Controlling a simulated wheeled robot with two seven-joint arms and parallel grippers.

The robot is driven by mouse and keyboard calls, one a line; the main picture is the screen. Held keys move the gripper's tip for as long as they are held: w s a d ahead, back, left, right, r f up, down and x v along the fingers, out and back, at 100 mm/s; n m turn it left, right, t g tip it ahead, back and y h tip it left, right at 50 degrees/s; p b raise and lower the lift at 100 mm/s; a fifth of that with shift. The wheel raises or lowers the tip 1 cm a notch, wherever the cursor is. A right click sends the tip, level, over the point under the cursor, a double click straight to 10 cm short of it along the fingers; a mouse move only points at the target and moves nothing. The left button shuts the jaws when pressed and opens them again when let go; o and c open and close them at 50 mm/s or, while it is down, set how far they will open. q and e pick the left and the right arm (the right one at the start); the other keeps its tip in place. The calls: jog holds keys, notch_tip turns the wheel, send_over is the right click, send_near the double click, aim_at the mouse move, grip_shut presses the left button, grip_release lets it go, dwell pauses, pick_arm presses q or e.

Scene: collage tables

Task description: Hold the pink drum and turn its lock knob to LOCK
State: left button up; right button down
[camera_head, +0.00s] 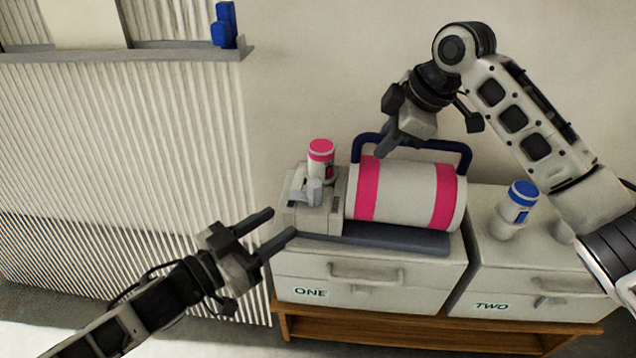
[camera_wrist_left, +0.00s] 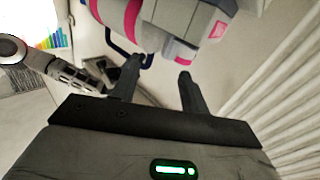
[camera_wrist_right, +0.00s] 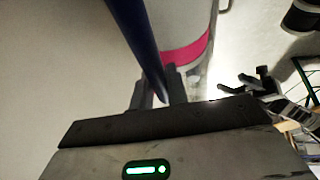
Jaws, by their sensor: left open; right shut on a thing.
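The white drum with pink bands (camera_head: 405,196) lies on its side on a grey base over the cabinet marked ONE. Its dark blue handle (camera_head: 455,146) arches over the top. My right gripper (camera_head: 384,147) is shut on the handle near its left end; the right wrist view shows the handle (camera_wrist_right: 135,40) between its fingers. A grey knob (camera_head: 314,190) stands on the grey block at the drum's left end; its setting is not legible. My left gripper (camera_head: 283,223) is open and empty, just left of that block. Its open fingers also show in the left wrist view (camera_wrist_left: 158,72).
A pink-topped jar (camera_head: 321,156) stands behind the knob. A blue-topped jar (camera_head: 521,197) stands on the cabinet marked TWO (camera_head: 540,277). A shelf (camera_head: 130,54) holds blue items at upper left. A ribbed panel (camera_head: 110,160) fills the left side.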

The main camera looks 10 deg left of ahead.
aim_at(308, 190)
pick_arm(q)
jog(key=w+d, duration=0.2)
jog(key=w, duration=0.1)
jog(key=w+d+m+g+h, duration=0.1)
jog(key=w+d, duration=0.1)
jog(key=w, duration=0.1)
jog(key=w+d+m, duration=0.1)
jog(key=w+d, duration=0.1)
jog(key=w, duration=0.2)
jog(key=shift+r+g, duration=0.15)
jog(key=shift+g, duration=0.25)
jog(key=shift+h, duration=0.3)
jog(key=c, duration=1)
